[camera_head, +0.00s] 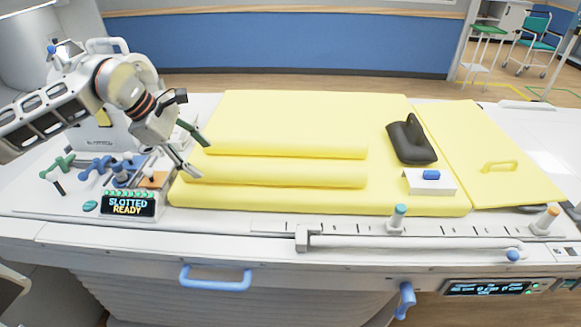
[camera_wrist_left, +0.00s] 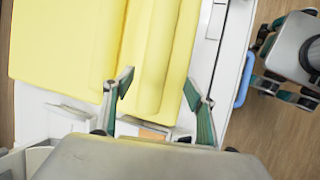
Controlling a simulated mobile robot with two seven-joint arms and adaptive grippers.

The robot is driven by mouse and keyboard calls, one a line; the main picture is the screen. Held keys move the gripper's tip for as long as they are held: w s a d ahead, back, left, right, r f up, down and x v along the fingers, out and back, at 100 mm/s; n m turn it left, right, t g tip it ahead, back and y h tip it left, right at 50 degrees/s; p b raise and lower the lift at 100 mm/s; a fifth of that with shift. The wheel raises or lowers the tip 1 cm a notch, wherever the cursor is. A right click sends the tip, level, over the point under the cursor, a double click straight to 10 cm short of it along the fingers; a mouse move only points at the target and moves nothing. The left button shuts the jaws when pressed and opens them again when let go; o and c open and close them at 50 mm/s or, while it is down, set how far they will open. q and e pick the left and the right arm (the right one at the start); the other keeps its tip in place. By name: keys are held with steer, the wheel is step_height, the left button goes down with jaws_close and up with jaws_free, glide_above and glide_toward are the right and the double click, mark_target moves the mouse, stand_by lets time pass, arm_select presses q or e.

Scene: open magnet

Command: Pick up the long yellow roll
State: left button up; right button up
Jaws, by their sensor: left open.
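Two long yellow rolls lie side by side on the yellow pad (camera_head: 310,110) in the head view. The front roll (camera_head: 285,173) reaches a little further left than the back roll (camera_head: 290,148). Both also run lengthwise in the left wrist view. My left gripper (camera_head: 202,160) is at the left ends of the rolls, with its fingers spread and empty. In the left wrist view, its fingertips (camera_wrist_left: 157,84) stand apart with yellow roll surface between them in the picture. I cannot tell whether they touch it.
A dark padded block (camera_head: 410,143) and a white box with a blue top (camera_head: 430,182) sit on the pad's right. Blue and green fittings (camera_head: 120,172) and a "SLOTTED READY" display (camera_head: 129,205) are left of the rolls. A rail with upright pegs runs along the front edge.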

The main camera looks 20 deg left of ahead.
mark_target(215, 166)
arm_select(q)
steer(key=x, duration=0.2)
steer(key=shift+w+f, duration=0.25)
steer(key=shift+w, duration=0.15)
steer(key=shift+p+x, duration=0.45)
steer(key=shift+x, duration=2.15)
steer(key=shift+w+a, duration=0.15)
steer(key=shift+w, duration=0.05)
steer(key=c, duration=1.2)
